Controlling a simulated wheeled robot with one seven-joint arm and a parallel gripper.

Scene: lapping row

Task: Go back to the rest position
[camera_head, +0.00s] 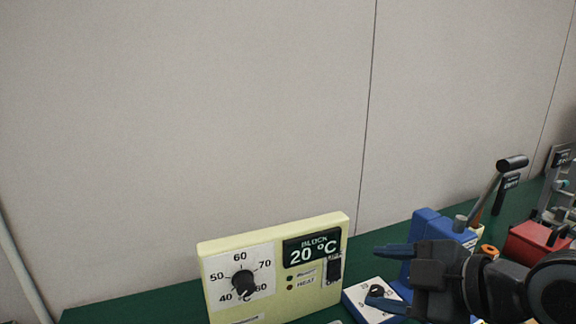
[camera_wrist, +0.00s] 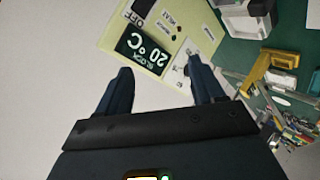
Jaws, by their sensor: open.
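My gripper (camera_head: 388,277) is at the lower right of the head view, in front of a blue device. In the wrist view its two dark fingers (camera_wrist: 160,88) are spread apart with nothing between them. A pale yellow control box (camera_head: 277,268) stands left of it, with a dial (camera_head: 243,282) marked in numbers and a display (camera_head: 313,248) reading BLOCK 20 °C. The same box (camera_wrist: 153,57) shows upside down beyond the fingers in the wrist view. A dark switch (camera_head: 334,267) is at the box's right edge; its setting is unclear.
A blue device (camera_head: 425,228) with a lever (camera_head: 485,198) stands behind my gripper on the green bench (camera_head: 140,306). A white-topped box with a black knob (camera_head: 374,295) is close below the gripper. A red box (camera_head: 535,243) stands far right. The wall (camera_head: 180,120) is behind; space above the bench is free.

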